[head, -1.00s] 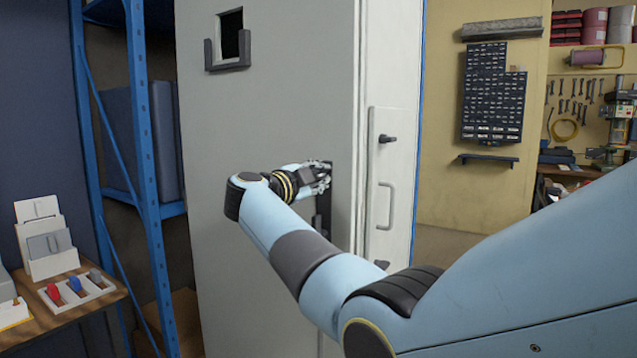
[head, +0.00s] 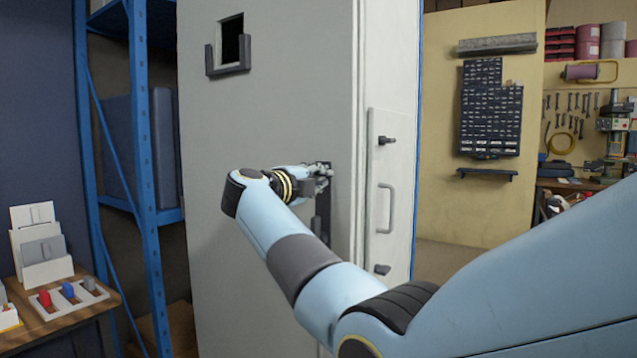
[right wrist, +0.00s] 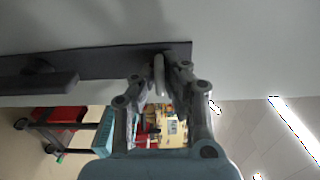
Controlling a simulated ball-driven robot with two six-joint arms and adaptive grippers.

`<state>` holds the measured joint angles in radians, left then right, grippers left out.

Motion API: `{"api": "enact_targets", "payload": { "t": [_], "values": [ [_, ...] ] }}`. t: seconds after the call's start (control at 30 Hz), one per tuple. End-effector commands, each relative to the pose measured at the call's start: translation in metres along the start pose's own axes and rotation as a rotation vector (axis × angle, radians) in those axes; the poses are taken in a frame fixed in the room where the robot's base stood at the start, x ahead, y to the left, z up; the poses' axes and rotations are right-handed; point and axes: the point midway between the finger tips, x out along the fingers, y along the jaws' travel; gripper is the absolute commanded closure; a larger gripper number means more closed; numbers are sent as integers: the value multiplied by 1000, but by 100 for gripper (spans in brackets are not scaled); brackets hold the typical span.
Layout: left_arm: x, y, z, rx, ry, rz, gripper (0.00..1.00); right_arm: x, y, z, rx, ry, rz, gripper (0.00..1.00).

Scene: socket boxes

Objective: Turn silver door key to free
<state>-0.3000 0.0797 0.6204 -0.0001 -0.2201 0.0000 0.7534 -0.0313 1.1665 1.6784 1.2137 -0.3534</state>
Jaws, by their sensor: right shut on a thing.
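The silver door key (right wrist: 158,75) is a small pale grey piece between the fingertips of my right gripper (right wrist: 161,68) in the right wrist view. The gripper is shut on it, at a dark lock plate (right wrist: 100,61) on the grey cabinet face. In the head view my right gripper (head: 322,174) is at the upper end of the dark plate (head: 324,212), near the cabinet's corner. The fingers hide the key there, and its exact turn angle cannot be told. My left gripper is not in view.
A dark lever handle (right wrist: 45,86) juts from the plate. The tall grey cabinet (head: 270,110) has a white side with a bar handle (head: 386,207). A wooden table (head: 90,312) at left holds a tray with red, blue and grey pieces. A blue shelf frame (head: 148,160) stands beside the cabinet.

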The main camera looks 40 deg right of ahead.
Motion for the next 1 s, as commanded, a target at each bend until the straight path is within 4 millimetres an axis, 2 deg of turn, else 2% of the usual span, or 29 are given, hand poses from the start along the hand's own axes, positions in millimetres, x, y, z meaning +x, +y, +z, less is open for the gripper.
{"api": "enact_targets", "payload": {
  "t": [0.37,0.4,0.57,0.83,1.0],
  "values": [
    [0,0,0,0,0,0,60,0,2,0,4,1,3,100],
    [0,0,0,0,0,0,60,0,2,0,4,1,3,89],
    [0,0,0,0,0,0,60,0,1,0,3,1,2,68],
    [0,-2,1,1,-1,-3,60,-2,1,0,4,0,2,68],
    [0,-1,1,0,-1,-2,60,-23,2,1,5,-2,4,68]
  ]
}}
